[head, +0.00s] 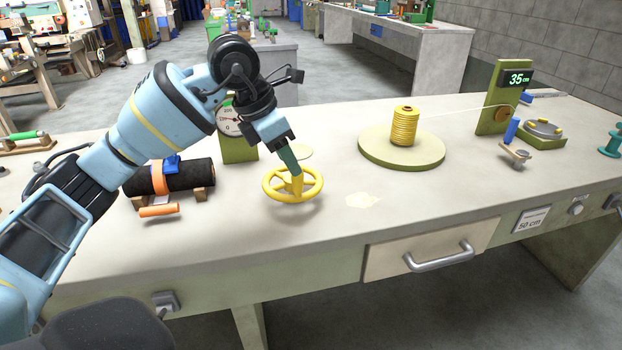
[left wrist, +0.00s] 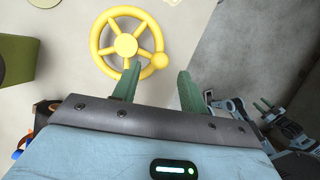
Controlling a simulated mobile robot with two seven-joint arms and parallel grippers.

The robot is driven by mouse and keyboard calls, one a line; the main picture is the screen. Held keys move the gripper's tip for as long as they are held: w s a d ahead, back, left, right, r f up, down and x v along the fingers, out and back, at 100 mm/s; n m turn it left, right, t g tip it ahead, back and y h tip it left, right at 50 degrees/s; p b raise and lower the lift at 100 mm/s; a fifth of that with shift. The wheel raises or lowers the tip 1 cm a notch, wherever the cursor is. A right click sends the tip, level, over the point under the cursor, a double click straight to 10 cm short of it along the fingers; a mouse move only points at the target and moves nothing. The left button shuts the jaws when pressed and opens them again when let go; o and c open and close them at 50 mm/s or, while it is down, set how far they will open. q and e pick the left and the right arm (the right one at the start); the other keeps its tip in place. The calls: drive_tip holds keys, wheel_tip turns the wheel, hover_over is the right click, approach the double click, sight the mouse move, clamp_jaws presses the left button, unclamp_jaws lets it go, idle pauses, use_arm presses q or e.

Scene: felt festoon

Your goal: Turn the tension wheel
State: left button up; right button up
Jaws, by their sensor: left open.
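The yellow tension wheel (head: 267,187) lies flat just above the bench top, left of the middle in the head view. In the left wrist view the wheel (left wrist: 97,42) shows at the top, with a round hub, several spokes and a knob (left wrist: 160,60) on its rim. My left gripper (head: 289,157) points down over the wheel. Its green fingers (left wrist: 157,88) are open with nothing between them; in the wrist view the knob appears just ahead of the gap. Whether a finger touches the wheel I cannot tell. My right gripper is not seen in the head view.
A dial gauge (head: 229,120) on a green block stands behind the wheel. A black roll (head: 190,177) with an orange strap lies left. A yellow spool (head: 404,127) stands on a green disc (head: 375,157); a display post (head: 497,103) is at right. Bench between wheel and disc is mostly clear.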

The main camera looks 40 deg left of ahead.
sight(301, 181)
use_arm(q)
drive_tip(key=shift+w+a+f, duration=0.1)
drive_tip(key=shift+w+f, duration=0.05)
drive_tip(key=shift+w, duration=0.45)
drive_tip(key=x, duration=0.4)
drive_tip(key=s+x, duration=0.1)
drive_tip(key=x, duration=0.1)
drive_tip(key=shift+w+d+f, duration=0.25)
drive_tip(key=shift+w+f, duration=0.05)
drive_tip(key=shift+f, duration=0.25)
drive_tip(key=c, duration=0.9)
clamp_jaws()
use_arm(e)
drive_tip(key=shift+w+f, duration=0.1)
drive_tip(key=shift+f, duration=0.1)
